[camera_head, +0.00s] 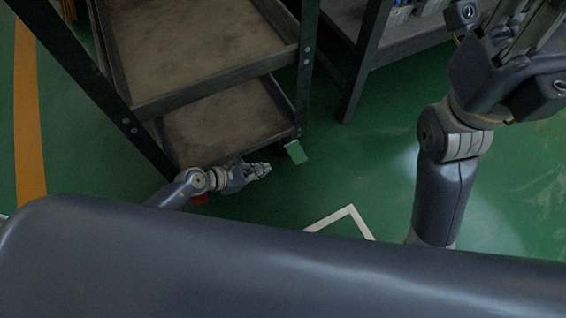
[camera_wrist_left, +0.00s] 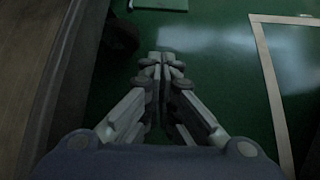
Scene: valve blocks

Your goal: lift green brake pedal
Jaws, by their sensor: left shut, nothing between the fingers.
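The green brake pedal (camera_head: 296,152) sticks out by the front corner of the dark shelf cart, low over the green floor. A green flat piece at the top edge of the left wrist view (camera_wrist_left: 160,4) looks like the same pedal, partly cut off. My left gripper (camera_head: 266,169) is low by the cart's lower edge, a little left of the pedal and apart from it. In the left wrist view its fingers (camera_wrist_left: 165,58) are closed together with nothing between them. My right gripper (camera_head: 520,35) is raised at the upper right, far from the pedal; its fingertips do not show clearly.
The dark metal cart (camera_head: 215,85) has brown shelves and stands close to my left gripper. A workbench (camera_head: 400,40) with small items stands behind. White floor tape (camera_head: 345,213) marks a corner. The floor right of the pedal is clear.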

